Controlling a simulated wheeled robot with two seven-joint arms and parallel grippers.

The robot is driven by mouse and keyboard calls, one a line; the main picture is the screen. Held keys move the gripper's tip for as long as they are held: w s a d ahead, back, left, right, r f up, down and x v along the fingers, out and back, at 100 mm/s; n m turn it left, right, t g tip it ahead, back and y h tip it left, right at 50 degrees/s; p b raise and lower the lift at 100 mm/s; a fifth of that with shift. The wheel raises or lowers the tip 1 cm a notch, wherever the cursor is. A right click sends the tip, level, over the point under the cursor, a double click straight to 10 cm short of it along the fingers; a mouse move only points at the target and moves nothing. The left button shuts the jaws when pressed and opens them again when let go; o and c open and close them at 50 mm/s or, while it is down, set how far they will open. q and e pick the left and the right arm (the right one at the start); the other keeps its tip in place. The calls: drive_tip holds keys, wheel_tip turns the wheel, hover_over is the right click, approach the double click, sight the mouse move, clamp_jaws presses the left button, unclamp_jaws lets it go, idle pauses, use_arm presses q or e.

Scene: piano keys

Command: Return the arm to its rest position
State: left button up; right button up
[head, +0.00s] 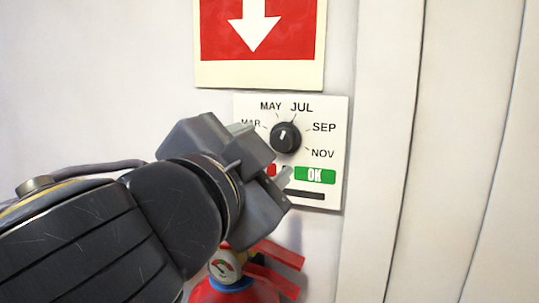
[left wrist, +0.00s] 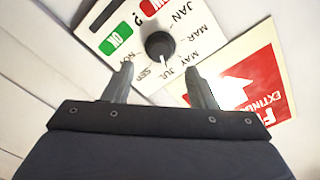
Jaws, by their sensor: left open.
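My left arm comes in from the left in the head view. Its gripper (head: 266,152) is open and empty in front of the white dial panel (head: 338,150), hiding part of its left side. The black dial knob (head: 285,137) is visible just beyond the fingers, with its white mark toward JUL. In the left wrist view the knob (left wrist: 160,46) shows beyond and between the two spread fingertips (left wrist: 160,69), with nothing held. I cannot tell the exact gap to the panel. My right gripper is not in view.
A green OK button (head: 315,175) is on the panel's lower right. A red sign with a white arrow (head: 225,30) is above. A red extinguisher with a gauge (head: 225,266) stands below my gripper. Plain wall (head: 90,70) is at left and pale vertical panelling (head: 460,150) at right.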

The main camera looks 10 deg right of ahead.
use_arm(q)
drive_tip(key=shift+v, duration=1)
drive_tip(key=w+a+f+n+g+y, duration=0.2)
drive_tip(key=a+f+n+y, duration=0.25)
drive_tip(key=a+f, duration=0.7)
drive_tip(key=w+a+f+n+g+y, duration=0.25)
drive_tip(key=a+f+n, duration=0.25)
drive_tip(key=a+f, duration=0.6)
drive_tip(key=s+a+f+n+g, duration=0.2)
drive_tip(key=s+f+n, duration=0.2)
drive_tip(key=f, duration=0.6)
drive_tip(key=s+a+f+n+g, duration=0.2)
drive_tip(key=s+a+f+n, duration=0.1)
drive_tip(key=s+f, duration=0.6)
drive_tip(key=shift+s+f+n+g+h, duration=0.15)
drive_tip(key=shift+f+n+g+h, duration=0.2)
drive_tip(key=shift+f+n+h, duration=0.1)
